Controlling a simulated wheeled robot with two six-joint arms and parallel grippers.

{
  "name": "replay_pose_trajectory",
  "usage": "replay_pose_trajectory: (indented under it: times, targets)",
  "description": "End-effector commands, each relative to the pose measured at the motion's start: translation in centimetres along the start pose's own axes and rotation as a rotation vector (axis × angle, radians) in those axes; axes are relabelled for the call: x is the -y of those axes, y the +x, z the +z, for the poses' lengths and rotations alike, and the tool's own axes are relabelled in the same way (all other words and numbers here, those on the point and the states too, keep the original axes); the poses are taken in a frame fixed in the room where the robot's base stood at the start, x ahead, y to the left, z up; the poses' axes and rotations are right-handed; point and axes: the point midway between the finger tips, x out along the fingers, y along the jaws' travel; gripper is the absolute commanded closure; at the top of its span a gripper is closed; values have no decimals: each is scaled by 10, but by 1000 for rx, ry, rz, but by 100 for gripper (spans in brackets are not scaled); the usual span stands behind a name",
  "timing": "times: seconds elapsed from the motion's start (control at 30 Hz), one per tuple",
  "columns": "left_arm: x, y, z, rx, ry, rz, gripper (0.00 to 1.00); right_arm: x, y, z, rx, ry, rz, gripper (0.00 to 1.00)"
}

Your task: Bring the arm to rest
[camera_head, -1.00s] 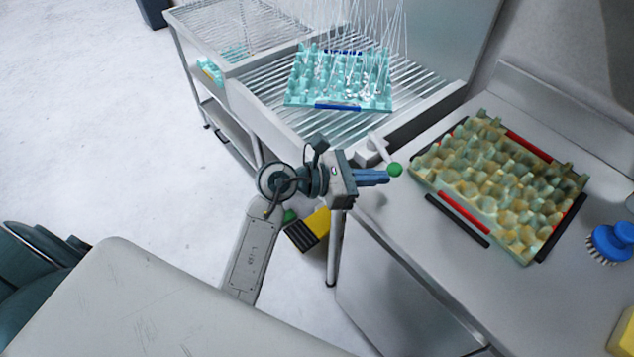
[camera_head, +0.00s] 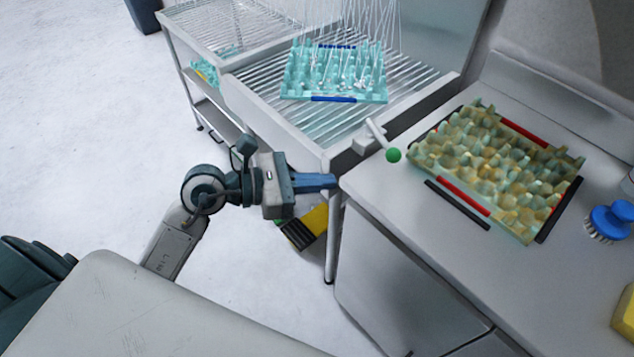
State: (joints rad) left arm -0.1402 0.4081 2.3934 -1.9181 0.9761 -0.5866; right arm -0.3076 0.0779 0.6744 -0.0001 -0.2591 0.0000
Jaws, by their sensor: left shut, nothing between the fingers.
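My left gripper (camera_head: 332,181) is shut and empty. Its blue fingers point right, close to the left corner of the grey counter; I cannot tell whether they touch it. My left arm comes up from the lower left, over the white floor. My right gripper is not in view.
A stained egg tray (camera_head: 494,168) lies on the counter (camera_head: 385,215) between red and black bars. A teal egg tray (camera_head: 336,98) sits on the slatted rack (camera_head: 270,95) under water jets. A green-knobbed lever (camera_head: 393,155) is near the gripper. A blue brush (camera_head: 612,221) stands right. Open floor lies left.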

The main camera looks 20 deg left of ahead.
Motion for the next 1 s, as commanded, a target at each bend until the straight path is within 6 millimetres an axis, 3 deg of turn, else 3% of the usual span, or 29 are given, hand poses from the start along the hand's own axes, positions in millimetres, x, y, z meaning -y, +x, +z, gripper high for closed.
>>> replay_pose_trajectory:
  times: [0.77, 0.87, 1.0]
  targets:
    - [0, -4, -2, 6, -20, -2, 100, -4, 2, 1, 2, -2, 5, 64]
    - [-12, 2, -14, 38, -131, -3, 100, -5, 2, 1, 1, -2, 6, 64]
    - [-50, 15, -55, 149, -490, 17, 100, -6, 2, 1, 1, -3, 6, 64]
